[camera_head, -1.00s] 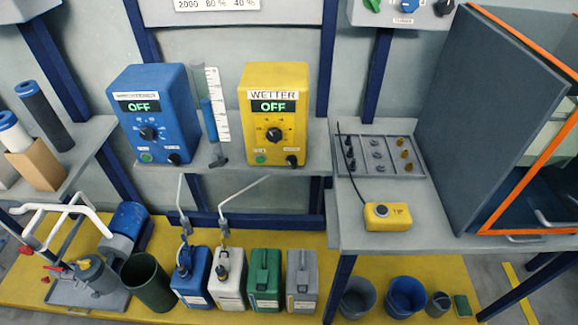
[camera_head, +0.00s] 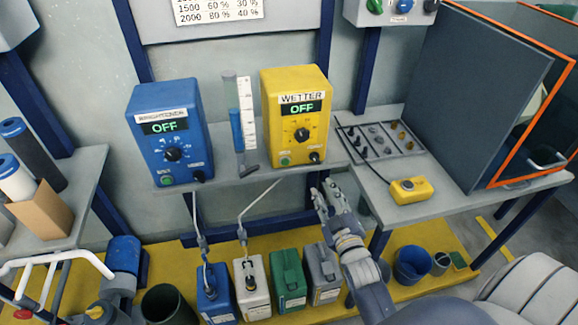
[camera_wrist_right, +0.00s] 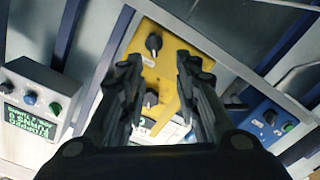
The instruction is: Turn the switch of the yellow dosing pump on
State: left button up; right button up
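The yellow dosing pump (camera_head: 284,92), labelled WETTER, stands upright on the wall shelf. Its display (camera_head: 300,107) reads OFF. Below are a large dial (camera_head: 302,134), a green button (camera_head: 285,161) and a small black switch (camera_head: 315,157) at lower right. My right gripper (camera_head: 323,198) is below and in front of the pump, pointing up at it, empty and apart from it. In the right wrist view, the right gripper (camera_wrist_right: 158,68) has its fingers apart, with the yellow pump's face (camera_wrist_right: 170,70) and black knobs behind them. My left gripper is not in view.
The blue pump (camera_head: 167,110), also reading OFF, stands left of the yellow one, with a graduated tube (camera_head: 237,130) between. A parts tray (camera_head: 378,140) and yellow button box (camera_head: 410,190) lie on the right bench. Several canisters stand below, including a green one (camera_head: 287,282).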

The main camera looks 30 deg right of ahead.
aim_at(315, 160)
jog(key=x, duration=0.7)
jog(key=r+x, duration=0.1)
jog(key=x, duration=0.3)
jog(key=shift+d+p, duration=0.2)
jog(key=shift+p, duration=0.2)
jog(key=shift+s, duration=0.1)
grip_shut()
